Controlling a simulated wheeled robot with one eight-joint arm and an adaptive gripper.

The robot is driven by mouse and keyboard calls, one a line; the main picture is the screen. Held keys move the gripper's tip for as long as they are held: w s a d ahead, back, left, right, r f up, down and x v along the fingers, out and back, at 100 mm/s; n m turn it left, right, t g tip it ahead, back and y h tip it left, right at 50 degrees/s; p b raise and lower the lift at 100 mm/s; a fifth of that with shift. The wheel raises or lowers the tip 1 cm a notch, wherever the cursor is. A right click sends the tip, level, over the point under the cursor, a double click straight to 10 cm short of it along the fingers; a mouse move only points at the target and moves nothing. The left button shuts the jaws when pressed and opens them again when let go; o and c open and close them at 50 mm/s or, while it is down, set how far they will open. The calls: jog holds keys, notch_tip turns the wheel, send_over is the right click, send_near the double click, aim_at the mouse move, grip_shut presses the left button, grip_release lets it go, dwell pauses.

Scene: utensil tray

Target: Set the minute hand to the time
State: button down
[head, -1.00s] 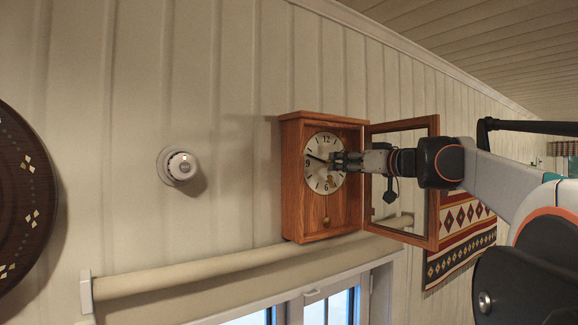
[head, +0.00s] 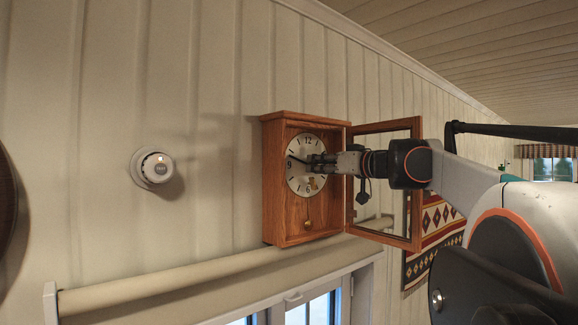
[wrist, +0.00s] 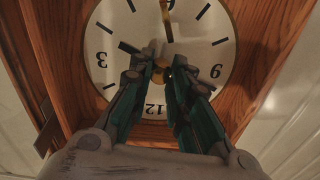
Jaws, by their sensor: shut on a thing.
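The wooden wall clock (head: 278,190) hangs with its glazed door (head: 414,190) swung open to the right. On its white dial (head: 299,180), a dark hand (head: 297,158) points up-left, between 9 and 10. My gripper (head: 322,163) reaches in from the right, past the open door, to the dial's middle. The wrist view shows the dial (wrist: 112,35) upside down, with 12 at the bottom. There the two fingers of my gripper (wrist: 158,66) are closed together near the dial's centre. The fingers hide what they hold; which hand it is, I cannot tell.
A gold pendulum bob (head: 307,222) hangs below the dial. A round white wall device (head: 155,168) is left of the clock. A roller blind (head: 180,283) and a window (head: 318,308) lie below. A patterned hanging (head: 432,229) is behind the door.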

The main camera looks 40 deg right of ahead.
jog(key=m, duration=0.3)
jog(key=shift+m+p, duration=0.3)
jog(key=shift+p, duration=0.05)
jog(key=shift+m, duration=1.6)
jog(key=shift+d, duration=0.1)
jog(key=c, duration=1.5)
grip_release()
jog(key=shift+o, duration=0.2)
